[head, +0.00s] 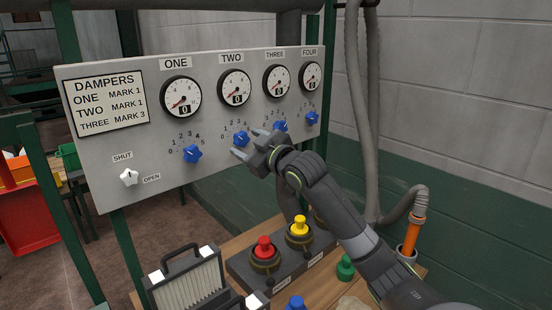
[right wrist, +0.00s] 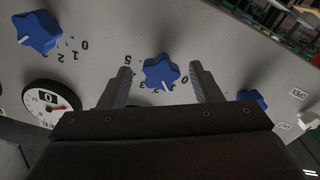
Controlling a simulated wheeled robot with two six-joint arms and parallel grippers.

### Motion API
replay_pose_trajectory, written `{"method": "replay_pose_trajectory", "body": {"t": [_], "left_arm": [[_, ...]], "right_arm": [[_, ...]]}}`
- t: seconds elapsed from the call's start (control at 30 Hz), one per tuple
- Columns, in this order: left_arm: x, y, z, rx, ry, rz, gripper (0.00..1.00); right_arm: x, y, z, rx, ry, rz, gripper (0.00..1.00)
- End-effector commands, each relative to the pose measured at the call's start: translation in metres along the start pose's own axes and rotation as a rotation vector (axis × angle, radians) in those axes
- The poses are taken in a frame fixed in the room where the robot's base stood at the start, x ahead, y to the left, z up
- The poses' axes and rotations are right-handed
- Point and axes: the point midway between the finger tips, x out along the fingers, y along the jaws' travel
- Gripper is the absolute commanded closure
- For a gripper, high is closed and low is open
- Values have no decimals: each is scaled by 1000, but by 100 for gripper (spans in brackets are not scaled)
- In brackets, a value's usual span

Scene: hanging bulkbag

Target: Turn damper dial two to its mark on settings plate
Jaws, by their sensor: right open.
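The blue star-shaped knob of damper two (head: 241,138) is on the grey panel below gauge two (head: 234,87), whose window reads 0. Its numbered scale is partly too small to read. The settings plate (head: 105,104) reads ONE MARK 1, TWO MARK 1, THREE MARK 3. My right gripper (head: 248,144) is open in front of the panel at knob two. In the right wrist view, knob two (right wrist: 161,72) shows between and beyond the spread fingers (right wrist: 163,85), with space on both sides. Whether the fingertips reach around it is unclear. My left gripper is out of view.
Blue knobs one (head: 192,153), three (head: 280,126) and four (head: 312,117) flank knob two. A white shut/open knob (head: 129,177) is at lower left. Below stand red (head: 264,248) and yellow (head: 299,228) buttons and an open case (head: 188,282). Grey hoses (head: 372,120) hang at right.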

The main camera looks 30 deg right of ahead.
Motion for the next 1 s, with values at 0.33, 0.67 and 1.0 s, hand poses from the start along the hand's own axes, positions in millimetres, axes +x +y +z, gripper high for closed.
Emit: {"method": "replay_pose_trajectory", "body": {"t": [0.33,0.67,1.0], "left_arm": [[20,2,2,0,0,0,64],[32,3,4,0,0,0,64],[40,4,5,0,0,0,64]], "right_arm": [[-62,-1,3,-9,-1,1,42],[-106,-2,2,-8,-2,-2,42],[-137,0,3,-8,-4,4,42]]}}
